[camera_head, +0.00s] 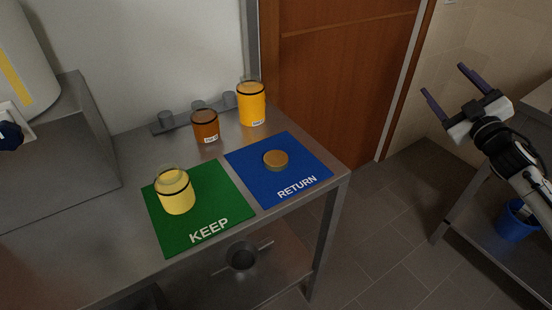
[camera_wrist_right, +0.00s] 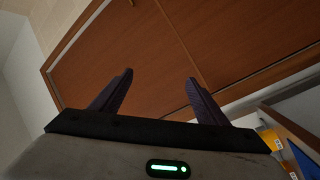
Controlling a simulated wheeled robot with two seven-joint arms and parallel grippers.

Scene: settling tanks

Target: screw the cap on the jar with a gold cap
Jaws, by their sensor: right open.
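A jar of pale yellow liquid (camera_head: 175,194) stands upright on the green KEEP mat (camera_head: 215,209). It has a dark band near its clear top, and no cap shows on it. A round gold cap (camera_head: 275,160) lies flat on the blue RETURN mat (camera_head: 301,166). My right gripper (camera_head: 443,84) is at the upper right, far from the jar and cap. Its two dark fingers are spread with nothing between them, as the right wrist view also shows (camera_wrist_right: 160,85).
A brown jar (camera_head: 205,128) and an orange jar (camera_head: 251,106) stand behind the mats, by a grey rack (camera_head: 180,122). A grey block (camera_head: 60,145) fills the table's left. A blue bucket (camera_head: 516,222) is at right. Floor between table and right bench is clear.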

